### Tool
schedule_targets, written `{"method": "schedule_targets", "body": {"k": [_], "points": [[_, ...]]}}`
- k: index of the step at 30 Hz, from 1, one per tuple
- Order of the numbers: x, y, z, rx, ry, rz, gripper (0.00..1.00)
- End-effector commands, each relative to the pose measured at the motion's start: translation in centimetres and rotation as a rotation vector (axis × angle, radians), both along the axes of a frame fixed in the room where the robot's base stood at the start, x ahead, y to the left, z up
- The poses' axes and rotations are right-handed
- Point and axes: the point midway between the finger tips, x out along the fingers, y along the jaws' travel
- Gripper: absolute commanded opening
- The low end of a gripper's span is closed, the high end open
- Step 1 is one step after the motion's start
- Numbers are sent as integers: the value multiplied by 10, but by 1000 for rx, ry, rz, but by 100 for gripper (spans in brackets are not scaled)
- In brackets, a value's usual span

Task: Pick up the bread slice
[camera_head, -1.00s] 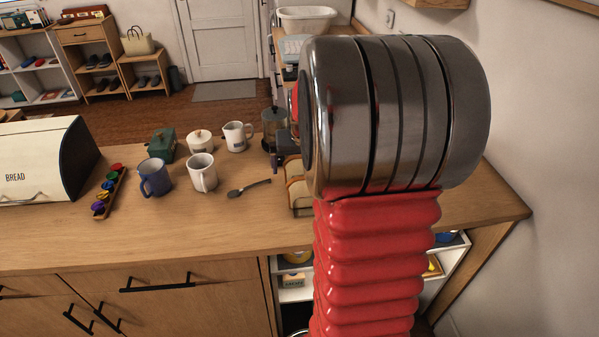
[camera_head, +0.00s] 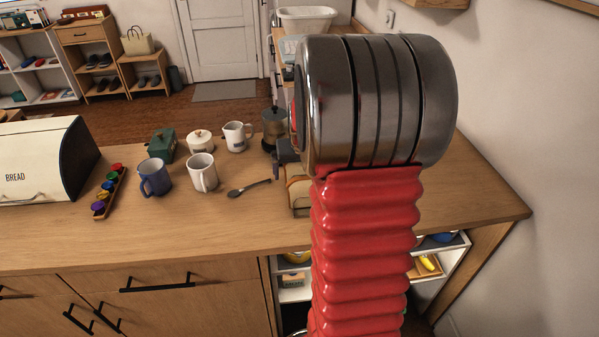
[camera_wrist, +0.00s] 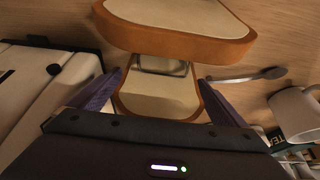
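Bread with pale faces and brown crust (camera_head: 299,192) stands near the counter's front, partly hidden by my arm in the head view. The wrist view shows a large, thick-crusted bread slice (camera_wrist: 185,42) at the top and a second pale, crust-edged piece (camera_wrist: 158,101) below it. I cannot tell whether these are separate slices. My gripper (camera_wrist: 161,77) is open, its purple fingers on either side of the lower piece. Contact is unclear. In the head view the gripper is mostly hidden behind my arm, close above the bread.
A dark spoon (camera_head: 249,188) lies left of the bread. A cream object with a black knob (camera_wrist: 47,84) is close at the wrist view's left. The counter front (camera_head: 215,238) is clear.

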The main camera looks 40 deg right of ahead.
Motion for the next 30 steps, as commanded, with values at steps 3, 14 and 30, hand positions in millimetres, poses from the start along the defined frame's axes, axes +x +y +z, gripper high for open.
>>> {"method": "schedule_targets", "body": {"k": [3,14,30], "points": [[0,0,0,0,0,0,87],[0,0,0,0,0,0,62],[1,0,21,-2,-2,1,59]]}}
